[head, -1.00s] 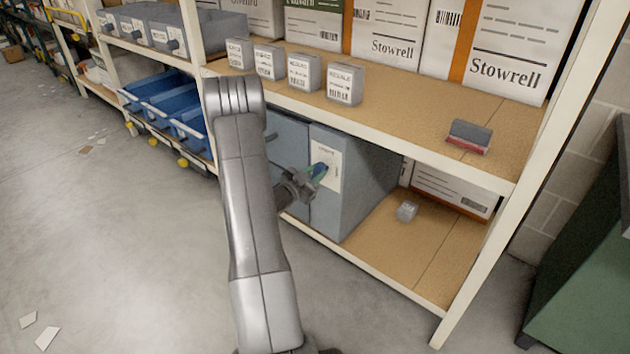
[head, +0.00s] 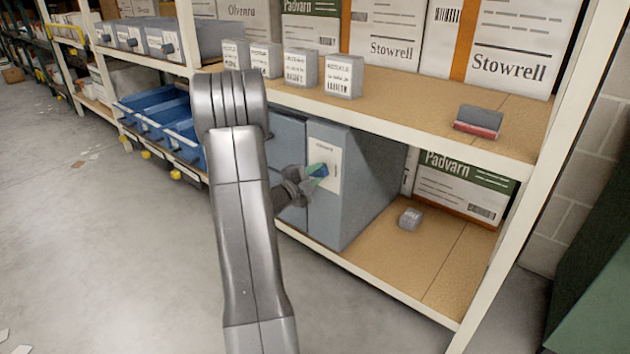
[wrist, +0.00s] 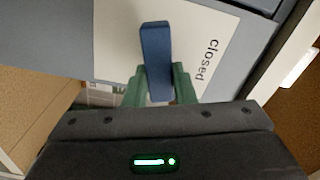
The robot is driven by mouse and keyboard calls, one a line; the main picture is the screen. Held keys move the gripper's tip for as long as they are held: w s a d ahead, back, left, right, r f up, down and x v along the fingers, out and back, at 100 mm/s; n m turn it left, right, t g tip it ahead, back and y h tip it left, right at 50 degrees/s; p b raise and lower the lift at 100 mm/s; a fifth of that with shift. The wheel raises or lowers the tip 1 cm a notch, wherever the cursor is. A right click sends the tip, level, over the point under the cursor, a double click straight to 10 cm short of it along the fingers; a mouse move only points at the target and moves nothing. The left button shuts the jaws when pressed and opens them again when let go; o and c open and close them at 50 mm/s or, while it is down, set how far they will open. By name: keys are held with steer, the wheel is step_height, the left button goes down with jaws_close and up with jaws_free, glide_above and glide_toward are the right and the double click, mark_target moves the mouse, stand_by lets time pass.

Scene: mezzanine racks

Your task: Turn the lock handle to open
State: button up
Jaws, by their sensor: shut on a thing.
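The lock handle (wrist: 156,50) is a blue bar on a white plate (wrist: 110,40) in the wrist view. The plate carries the word "closed" to the right of the handle. In the head view the handle (head: 319,170) shows small on the front of a grey-blue cabinet (head: 345,215) on the lower shelf. My gripper (wrist: 158,82) has its green fingers on both sides of the handle's near end, shut on it. My gripper (head: 310,175) also shows in the head view, at the plate.
The upper shelf (head: 420,112) above the cabinet holds several small grey boxes (head: 343,76) and a red-and-grey block (head: 478,122). A small grey box (head: 410,218) lies on the lower shelf right of the cabinet. Blue bins (head: 185,140) stand to the left.

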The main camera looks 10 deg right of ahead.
steer(key=shift+s+f+m, duration=0.1)
steer(key=shift+f+m, duration=0.05)
steer(key=shift+m, duration=0.7)
steer(key=shift+f+m, duration=0.1)
steer(key=shift+m, duration=1.05)
steer(key=o, duration=1)
steer(key=shift+s+a, duration=0.25)
steer(key=shift+a, duration=0.1)
steer(key=p+v, duration=0.3)
steer(key=v, duration=1)
steer(key=shift+d, duration=0.1)
steer(key=shift+w+d, duration=0.1)
